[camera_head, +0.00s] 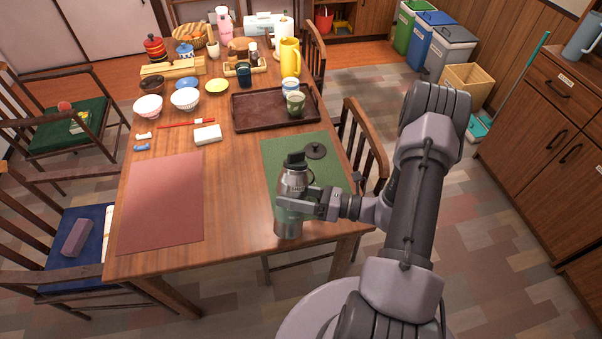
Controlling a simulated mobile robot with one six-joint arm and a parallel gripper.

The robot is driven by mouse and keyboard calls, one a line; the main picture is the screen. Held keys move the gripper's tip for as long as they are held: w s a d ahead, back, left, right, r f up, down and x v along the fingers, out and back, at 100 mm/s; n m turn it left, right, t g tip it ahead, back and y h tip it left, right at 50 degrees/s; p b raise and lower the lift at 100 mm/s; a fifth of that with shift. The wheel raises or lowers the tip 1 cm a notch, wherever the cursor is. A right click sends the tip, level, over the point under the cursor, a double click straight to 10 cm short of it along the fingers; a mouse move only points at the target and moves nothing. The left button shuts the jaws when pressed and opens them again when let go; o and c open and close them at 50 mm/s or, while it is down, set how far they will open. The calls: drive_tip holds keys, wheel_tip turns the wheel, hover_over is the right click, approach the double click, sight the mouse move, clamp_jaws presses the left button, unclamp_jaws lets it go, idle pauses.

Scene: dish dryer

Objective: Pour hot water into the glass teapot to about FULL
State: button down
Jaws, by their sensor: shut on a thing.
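My gripper (313,208) is shut on a steel flask (290,182) with a black top. The flask is roughly upright at the near edge of the table, in front of the green mat (275,150). I cannot tell whether its base touches the table. A dark round lid with a knob (316,151) shows over the green mat, behind and right of the flask top. The glass teapot's clear body cannot be made out surely; the flask and gripper cover part of that area. No water stream is visible.
A brown tray (243,120) with cups stands behind the green mat. A red mat (160,205) lies bare at left. Bowls, a yellow pitcher (290,62) and bottles crowd the far end. A chair (362,140) stands close at the right edge.

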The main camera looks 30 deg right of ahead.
drive_tip(key=shift+w+d+f+m, duration=0.15)
drive_tip(key=shift+w+f+m, duration=0.05)
drive_tip(key=shift+m, duration=0.3)
drive_tip(key=shift+r+m+p, duration=0.3)
drive_tip(key=shift+m+p, duration=0.25)
drive_tip(key=shift+m, duration=0.15)
drive_tip(key=shift+r, duration=0.1)
drive_tip(key=shift+s+f+m, duration=0.2)
drive_tip(key=shift+f+m, duration=0.25)
drive_tip(key=shift+m, duration=0.65)
drive_tip(key=shift+a+r+m+p, duration=0.2)
drive_tip(key=shift+r+m+p, duration=0.2)
drive_tip(key=shift+m+p, duration=0.35)
idle(0.4)
drive_tip(key=shift+f+m, duration=0.15)
drive_tip(key=shift+m, duration=0.8)
idle(0.8)
drive_tip(key=shift+w+d+f+m, duration=0.1)
drive_tip(key=shift+w+d+m, duration=0.15)
drive_tip(key=shift+m, duration=0.35)
idle(2.1)
